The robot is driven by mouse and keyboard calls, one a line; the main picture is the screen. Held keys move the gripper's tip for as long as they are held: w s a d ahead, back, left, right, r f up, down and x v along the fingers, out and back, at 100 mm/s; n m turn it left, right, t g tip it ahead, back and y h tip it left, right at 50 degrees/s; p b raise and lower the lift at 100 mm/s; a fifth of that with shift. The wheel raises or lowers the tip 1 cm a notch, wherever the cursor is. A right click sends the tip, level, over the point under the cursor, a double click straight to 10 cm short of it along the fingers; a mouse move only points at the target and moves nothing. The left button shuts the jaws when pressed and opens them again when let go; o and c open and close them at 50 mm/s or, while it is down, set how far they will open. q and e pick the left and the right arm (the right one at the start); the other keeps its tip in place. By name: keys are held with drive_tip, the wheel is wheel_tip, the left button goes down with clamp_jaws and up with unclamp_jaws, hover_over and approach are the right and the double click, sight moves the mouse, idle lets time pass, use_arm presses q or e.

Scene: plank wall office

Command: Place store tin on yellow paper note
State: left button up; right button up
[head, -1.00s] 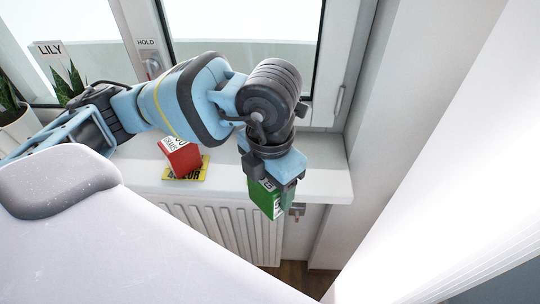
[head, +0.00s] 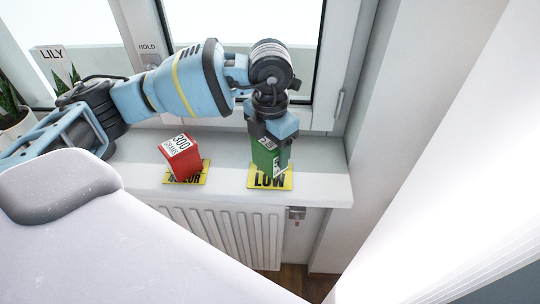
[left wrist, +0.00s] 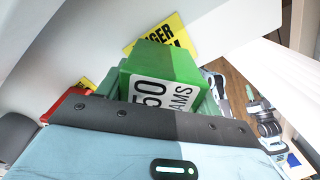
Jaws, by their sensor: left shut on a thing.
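My left gripper (head: 270,136) points down over the window sill and is shut on a green tin (head: 264,157) with a white label. The tin is upright over a yellow paper note (head: 256,182) reading LOW. I cannot tell whether its base touches the note. In the left wrist view the green tin (left wrist: 165,62) shows between the fingers, its label reading 50 and AMS. A red tin (head: 183,160) marked 300 stands to the left on another yellow note (head: 196,178), whose lettering is partly covered. My right gripper does not show.
The white sill (head: 325,183) ends at a front edge above a radiator (head: 225,232). Window frame and glass stand behind. A potted plant (head: 12,115) and a LILY sign (head: 52,54) are at far left. A yellow lettered sign (left wrist: 160,35) shows in the wrist view.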

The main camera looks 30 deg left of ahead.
use_arm(q)
drive_tip(key=shift+s+f, duration=0.1)
drive_tip(key=shift+f, duration=1.3)
drive_tip(key=shift+f, duration=0.15)
drive_tip(key=o, duration=1.4)
wheel_tip(320, 180, up, 12)
drive_tip(key=shift+r, duration=0.1)
